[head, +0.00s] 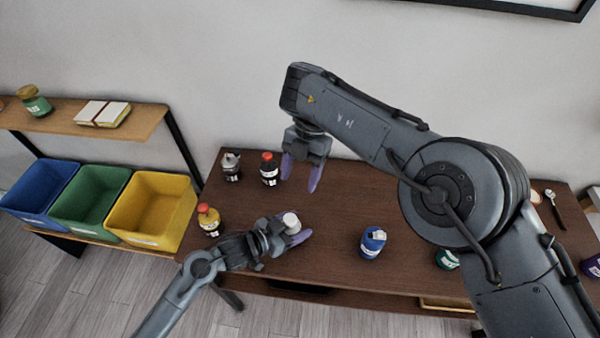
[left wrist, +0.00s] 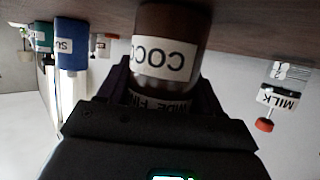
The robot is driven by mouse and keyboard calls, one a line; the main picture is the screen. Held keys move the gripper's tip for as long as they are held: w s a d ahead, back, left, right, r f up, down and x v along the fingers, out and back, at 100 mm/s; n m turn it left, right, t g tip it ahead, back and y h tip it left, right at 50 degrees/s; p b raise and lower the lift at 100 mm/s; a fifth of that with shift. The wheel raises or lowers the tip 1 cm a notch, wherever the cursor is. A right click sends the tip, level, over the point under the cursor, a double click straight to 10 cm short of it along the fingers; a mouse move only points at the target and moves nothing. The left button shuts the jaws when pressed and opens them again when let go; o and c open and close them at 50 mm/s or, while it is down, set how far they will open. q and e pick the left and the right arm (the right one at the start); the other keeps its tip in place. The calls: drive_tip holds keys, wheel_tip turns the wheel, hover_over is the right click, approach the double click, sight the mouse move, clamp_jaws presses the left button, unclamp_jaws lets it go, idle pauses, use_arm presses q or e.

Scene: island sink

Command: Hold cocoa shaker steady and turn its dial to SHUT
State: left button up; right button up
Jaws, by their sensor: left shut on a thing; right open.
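The cocoa shaker (head: 291,221) stands on the brown table, its white top showing in the head view. My left gripper (head: 300,236) is shut around its body. In the left wrist view, which is upside down, the shaker (left wrist: 168,45) is brown with a white label reading "COCO", between the dark purple fingers. The label's end is out of sight, and the dial's setting cannot be read. My right gripper (head: 301,180) is open and empty, pointing down, behind the shaker in the head view and apart from it.
A red-capped bottle (head: 210,220) stands left of my left gripper. A dark red-topped bottle (head: 269,168) and a silver-topped one (head: 231,166) stand at the back left. A blue container (head: 373,241) stands to the right. Coloured bins (head: 151,208) are at far left.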

drive_tip(key=m+y, duration=0.6)
drive_tip(key=m, duration=0.1)
approach(290, 218)
drive_tip(key=shift+t, duration=0.3)
drive_tip(key=x, duration=0.8)
drive_tip(key=shift+s+a+f, duration=0.1)
drive_tip(key=shift+s+f, duration=0.05)
drive_tip(key=shift+s, duration=0.2)
